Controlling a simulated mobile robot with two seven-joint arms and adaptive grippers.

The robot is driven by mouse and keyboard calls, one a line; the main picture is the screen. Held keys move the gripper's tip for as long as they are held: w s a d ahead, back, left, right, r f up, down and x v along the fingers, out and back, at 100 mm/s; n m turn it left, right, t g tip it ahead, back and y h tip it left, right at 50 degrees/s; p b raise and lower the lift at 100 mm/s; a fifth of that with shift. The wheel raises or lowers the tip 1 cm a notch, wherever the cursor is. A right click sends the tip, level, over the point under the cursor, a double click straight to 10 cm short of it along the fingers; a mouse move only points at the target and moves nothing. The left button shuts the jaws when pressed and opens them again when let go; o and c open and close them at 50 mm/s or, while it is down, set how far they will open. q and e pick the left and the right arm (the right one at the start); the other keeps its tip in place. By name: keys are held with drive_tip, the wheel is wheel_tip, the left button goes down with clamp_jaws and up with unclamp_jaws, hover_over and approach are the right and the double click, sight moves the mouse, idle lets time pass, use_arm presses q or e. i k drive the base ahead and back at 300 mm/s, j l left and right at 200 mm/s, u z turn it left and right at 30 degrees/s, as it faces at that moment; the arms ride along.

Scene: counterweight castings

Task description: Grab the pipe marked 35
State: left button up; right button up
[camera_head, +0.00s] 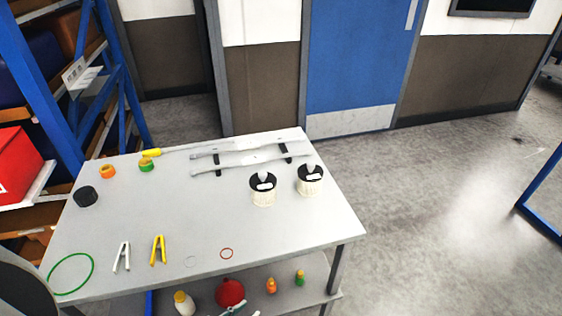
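Two long, thin grey pipes lie side by side across the back of the white table. The farther pipe (265,144) and the nearer pipe (228,165) rest on two dark supports (286,152). Small pale labels seem to sit near the middle of each pipe, but the marks are too small to read. I cannot tell which one is marked 35. Neither of my grippers is in view.
Two black-topped pale canisters (263,190) stand in front of the pipes. The table's (205,217) middle is clear. A blue rack (50,80) stands left.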

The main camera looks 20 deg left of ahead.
sight(256, 159)
drive_tip(key=i+l+z, duration=0.15)
drive_tip(key=l+z, duration=0.3)
drive_tip(key=i+l+z, duration=0.25)
drive_tip(key=z, duration=0.25)
drive_tip(key=i+l+z, duration=0.35)
drive_tip(key=i+z, duration=0.4)
drive_tip(key=i+u, duration=0.2)
drive_tip(key=u, duration=0.25)
drive_tip(key=i+u, duration=0.2)
drive_tip(key=u, duration=0.3)
drive_tip(key=i+l+u, duration=0.2)
drive_tip(key=u, duration=0.25)
drive_tip(key=i+u, duration=0.1)
drive_tip(key=u, duration=0.4)
drive_tip(key=i+u, duration=0.15)
drive_tip(key=u, duration=0.35)
drive_tip(key=i+u, duration=0.1)
drive_tip(key=u, duration=0.4)
drive_tip(key=i+l+u, duration=0.1)
drive_tip(key=u, duration=0.4)
drive_tip(key=i+l+u, duration=0.1)
drive_tip(key=u, duration=0.4)
drive_tip(key=l+u, duration=0.2)
drive_tip(key=u, duration=0.25)
